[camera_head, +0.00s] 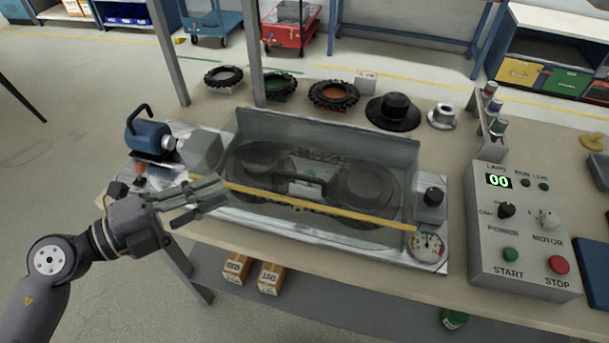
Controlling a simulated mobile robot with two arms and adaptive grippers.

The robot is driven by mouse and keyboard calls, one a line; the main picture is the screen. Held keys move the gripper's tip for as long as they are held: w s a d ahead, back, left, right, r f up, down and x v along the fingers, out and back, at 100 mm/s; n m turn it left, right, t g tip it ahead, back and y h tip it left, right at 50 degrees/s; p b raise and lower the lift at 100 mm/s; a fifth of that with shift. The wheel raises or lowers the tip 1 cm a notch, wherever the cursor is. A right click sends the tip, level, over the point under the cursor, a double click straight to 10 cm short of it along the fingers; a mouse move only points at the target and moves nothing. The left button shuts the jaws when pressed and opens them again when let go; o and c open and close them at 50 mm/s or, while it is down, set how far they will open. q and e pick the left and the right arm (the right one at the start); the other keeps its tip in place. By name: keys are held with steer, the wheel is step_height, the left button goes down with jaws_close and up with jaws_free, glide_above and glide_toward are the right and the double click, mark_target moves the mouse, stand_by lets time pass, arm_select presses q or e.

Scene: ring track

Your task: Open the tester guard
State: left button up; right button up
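The tester guard (318,148) is a clear box-like cover in the middle of the bench, lowered over the ring track. A yellow strip (318,206) runs along its front, and a dark handle (298,184) sits near the middle of that side. Dark round parts show through it. My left gripper (222,194) is at the guard's front left corner, left of the handle. Its fingers are apart with nothing seen between them. I cannot tell whether they touch the guard. My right gripper is not in view.
A blue motor (150,139) stands left of the guard. A dial gauge (427,246) is at its front right. A grey control box (524,232) stands farther right. Several tyres and wheels, including a black hub (393,111), line the back. Metal posts rise behind the guard.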

mark_target(300, 179)
arm_select(q)
steer(key=shift+m+g, duration=0.5)
steer(key=shift+g, duration=0.3)
steer(key=p+x, duration=0.1)
steer(key=x, duration=0.4)
steer(key=f+p+x, duration=0.1)
steer(key=x, duration=0.5)
steer(key=f+p+x, duration=0.1)
steer(key=x, duration=0.5)
steer(key=shift+s+f, duration=0.15)
steer(key=shift+f, duration=0.05)
steer(key=shift+c, duration=0.4)
jaws_close()
